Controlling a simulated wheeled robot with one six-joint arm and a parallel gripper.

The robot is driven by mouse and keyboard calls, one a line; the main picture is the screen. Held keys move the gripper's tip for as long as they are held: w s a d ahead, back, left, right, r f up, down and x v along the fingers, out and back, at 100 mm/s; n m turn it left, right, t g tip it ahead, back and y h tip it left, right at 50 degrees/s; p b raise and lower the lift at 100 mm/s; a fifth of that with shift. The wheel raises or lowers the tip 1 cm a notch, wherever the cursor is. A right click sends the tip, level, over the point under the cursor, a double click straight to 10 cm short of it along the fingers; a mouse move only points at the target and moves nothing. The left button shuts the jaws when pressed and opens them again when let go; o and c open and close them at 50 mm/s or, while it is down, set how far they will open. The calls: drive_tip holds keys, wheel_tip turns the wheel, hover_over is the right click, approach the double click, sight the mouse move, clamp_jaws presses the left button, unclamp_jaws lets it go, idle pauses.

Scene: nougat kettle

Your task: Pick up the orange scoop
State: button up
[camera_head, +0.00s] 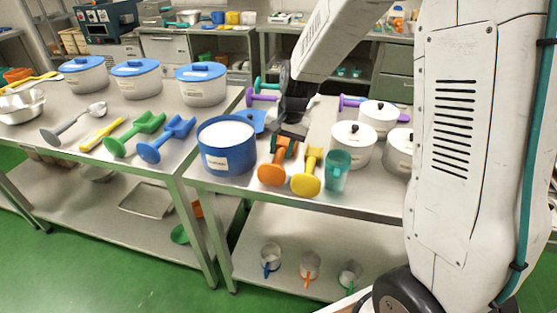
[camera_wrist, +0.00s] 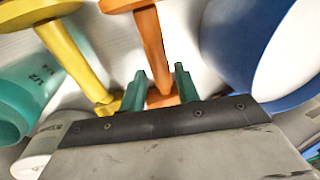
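The orange scoop (camera_head: 271,174) lies on the steel table, between the blue tub and a yellow scoop. In the wrist view the orange scoop's handle (camera_wrist: 151,45) runs down between the two green fingers of my gripper (camera_wrist: 161,70). My gripper (camera_head: 286,142) is over the far part of the scoop in the head view. The fingers are apart, with a visible gap between the handle and the right finger; the left finger is very close to the handle, and I cannot tell if it touches. My gripper hides part of the scoop's far end.
The yellow scoop (camera_head: 307,173) and a teal cup (camera_head: 337,172) stand close on the right. The blue tub (camera_head: 227,160) of white contents is close on the left. White lidded pots (camera_head: 351,146) stand further right. Purple and green scoops lie behind.

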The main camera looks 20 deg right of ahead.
sight(279, 154)
drive_tip(key=f, duration=0.3)
drive_tip(key=shift+w+a+f, duration=0.2)
drive_tip(key=shift+a+f, duration=0.15)
clamp_jaws()
wheel_tip(279, 154, up, 23)
idle(0.6)
drive_tip(key=shift+s, duration=0.1)
